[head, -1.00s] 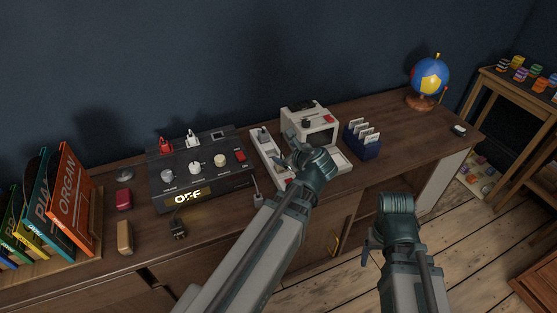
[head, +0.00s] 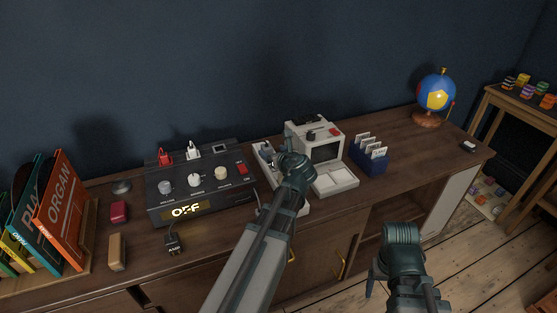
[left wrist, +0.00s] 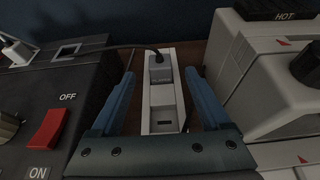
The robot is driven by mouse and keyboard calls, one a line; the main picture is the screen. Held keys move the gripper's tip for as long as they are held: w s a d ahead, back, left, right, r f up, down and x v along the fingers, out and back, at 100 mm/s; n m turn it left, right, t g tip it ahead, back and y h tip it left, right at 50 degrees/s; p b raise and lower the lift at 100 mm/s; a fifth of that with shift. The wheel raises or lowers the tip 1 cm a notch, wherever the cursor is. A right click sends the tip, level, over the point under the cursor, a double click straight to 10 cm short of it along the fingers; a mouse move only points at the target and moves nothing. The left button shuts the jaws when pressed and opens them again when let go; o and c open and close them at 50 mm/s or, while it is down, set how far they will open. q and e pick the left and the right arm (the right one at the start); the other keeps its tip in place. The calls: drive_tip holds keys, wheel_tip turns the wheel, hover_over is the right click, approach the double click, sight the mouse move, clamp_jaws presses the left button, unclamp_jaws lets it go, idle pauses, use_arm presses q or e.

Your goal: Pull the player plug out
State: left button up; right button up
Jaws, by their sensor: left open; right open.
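A white power strip (left wrist: 162,122) stands between a black amplifier and a white machine. A grey plug (left wrist: 160,72) sits in its far end, with a dark cable running off to the left; its label is not readable. In the head view this plug (head: 267,152) shows just left of my left gripper (head: 284,162). My left gripper (left wrist: 160,100) is open, its blue fingers on either side of the strip, with nothing between them that I can tell is touched. My right gripper (head: 373,284) is open and empty, low in front of the cabinet.
The black amplifier (head: 165,196) with knobs and an OFF display is left of the strip. A loose plug marked AMP (head: 174,245) lies before it. The white machine (head: 322,135), a blue card box (head: 370,155) and a globe (head: 436,92) are right.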

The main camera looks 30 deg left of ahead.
sight(267, 147)
use_arm(q)
drive_tip(key=shift+b+x, duration=0.9)
drive_tip(key=shift+x, duration=2.2)
clamp_jaws()
